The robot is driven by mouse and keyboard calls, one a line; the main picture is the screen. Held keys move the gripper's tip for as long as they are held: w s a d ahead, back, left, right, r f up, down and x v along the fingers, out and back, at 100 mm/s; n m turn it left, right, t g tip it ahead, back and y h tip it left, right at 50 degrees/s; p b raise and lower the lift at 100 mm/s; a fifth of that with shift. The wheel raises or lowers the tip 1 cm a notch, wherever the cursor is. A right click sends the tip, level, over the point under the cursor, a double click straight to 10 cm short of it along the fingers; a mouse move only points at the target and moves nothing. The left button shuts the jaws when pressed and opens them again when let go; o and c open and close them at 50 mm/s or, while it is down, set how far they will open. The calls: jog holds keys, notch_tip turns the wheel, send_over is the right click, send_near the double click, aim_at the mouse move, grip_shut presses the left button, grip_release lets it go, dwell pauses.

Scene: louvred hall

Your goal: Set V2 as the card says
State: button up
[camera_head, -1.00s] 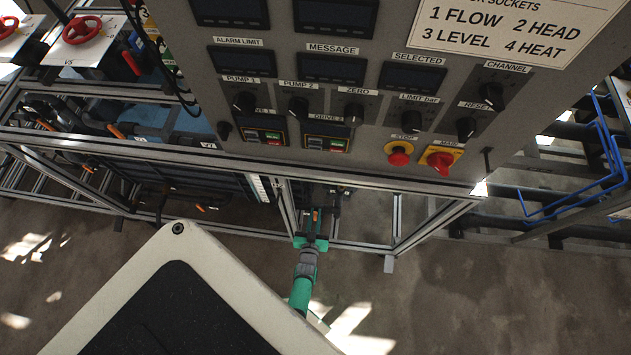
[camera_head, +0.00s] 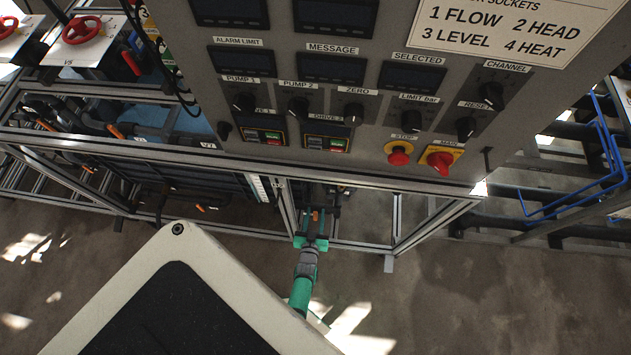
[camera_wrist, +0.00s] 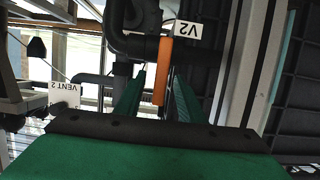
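The V2 valve has an orange lever handle (camera_wrist: 162,70), beside a white V2 tag (camera_wrist: 187,30) that reads upside down in the wrist view. The lever is upright in that view, on dark pipework. My gripper (camera_wrist: 157,100) has its two green fingers apart, one on each side of the lever's free end. Gaps show between the lever and the fingers, so contact is not evident. In the head view my gripper (camera_head: 312,243) reaches under the panel frame, and a small orange part (camera_head: 316,215) shows just beyond it. No card with a V2 setting is readable.
A control panel (camera_head: 370,110) with knobs, a red stop button (camera_head: 399,157) and a red-yellow main switch (camera_head: 441,160) overhangs my arm. Metal frame rails (camera_head: 430,220) surround the reach. A VENT 2 tag (camera_wrist: 64,94) hangs at left. Open floor (camera_head: 480,300) lies in front.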

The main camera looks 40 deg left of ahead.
jog(key=f+v, duration=0.1)
jog(key=v, duration=0.6)
jog(key=shift+s, duration=0.15)
jog(key=shift+s, duration=0.1)
dwell(0.3)
jog(key=v, duration=1)
jog(key=shift+s+d, duration=0.15)
jog(key=shift+s, duration=0.05)
jog(key=shift+r, duration=0.15)
